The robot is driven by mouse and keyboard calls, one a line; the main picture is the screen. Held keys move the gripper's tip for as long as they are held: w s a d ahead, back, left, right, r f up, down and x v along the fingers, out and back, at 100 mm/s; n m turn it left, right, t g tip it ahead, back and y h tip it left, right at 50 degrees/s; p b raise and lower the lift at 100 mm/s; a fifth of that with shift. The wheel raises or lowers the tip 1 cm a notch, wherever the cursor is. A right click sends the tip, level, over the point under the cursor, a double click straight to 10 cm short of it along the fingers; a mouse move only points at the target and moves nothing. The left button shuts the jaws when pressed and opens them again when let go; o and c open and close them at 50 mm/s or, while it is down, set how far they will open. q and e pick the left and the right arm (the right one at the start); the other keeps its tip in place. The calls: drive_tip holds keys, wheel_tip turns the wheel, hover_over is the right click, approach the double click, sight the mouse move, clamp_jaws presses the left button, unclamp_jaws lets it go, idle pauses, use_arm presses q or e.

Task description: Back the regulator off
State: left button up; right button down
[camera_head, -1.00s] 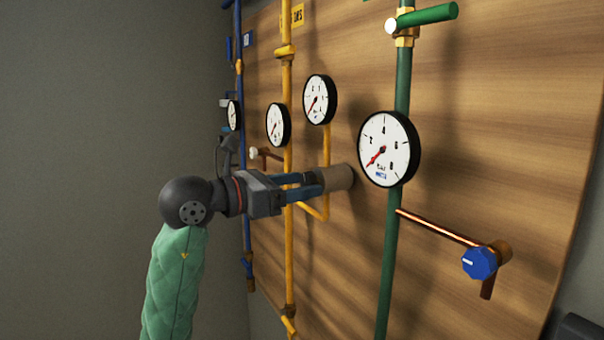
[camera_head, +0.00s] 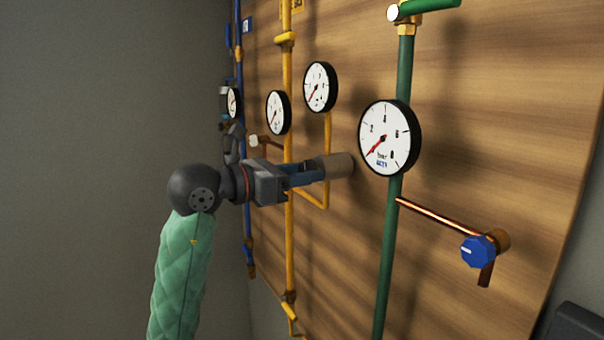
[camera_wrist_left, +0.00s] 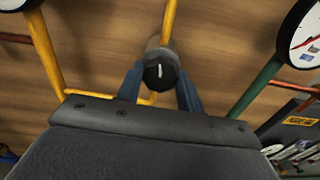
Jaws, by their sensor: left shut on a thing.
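The regulator (camera_head: 337,166) is a grey-brown cylinder on the yellow pipework. In the left wrist view its black knob (camera_wrist_left: 160,74) faces me, with a white mark standing nearly upright. My left gripper (camera_head: 312,172) comes in from the left, with its blue fingers on either side of the knob, shut on it. Two white gauges, the upper (camera_head: 320,87) and the lower (camera_head: 277,112), sit above on the yellow pipes; their red needles point to the lower left. My right gripper is not in view.
A large gauge (camera_head: 385,138) on the green pipe (camera_head: 388,250) stands just right of the regulator. A copper branch ends in a blue knob (camera_head: 477,251). A blue pipe (camera_head: 248,215) runs behind my left wrist. The wooden panel is bare at the lower middle.

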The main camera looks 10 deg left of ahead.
use_arm(q)
drive_tip(key=n+b, duration=0.1)
drive_tip(key=n, duration=1.3)
drive_tip(key=shift+r+b, duration=0.2)
drive_tip(key=shift+b, duration=0.15)
drive_tip(key=shift+n, duration=0.6)
drive_tip(key=o, duration=1)
drive_tip(key=shift+f, duration=0.1)
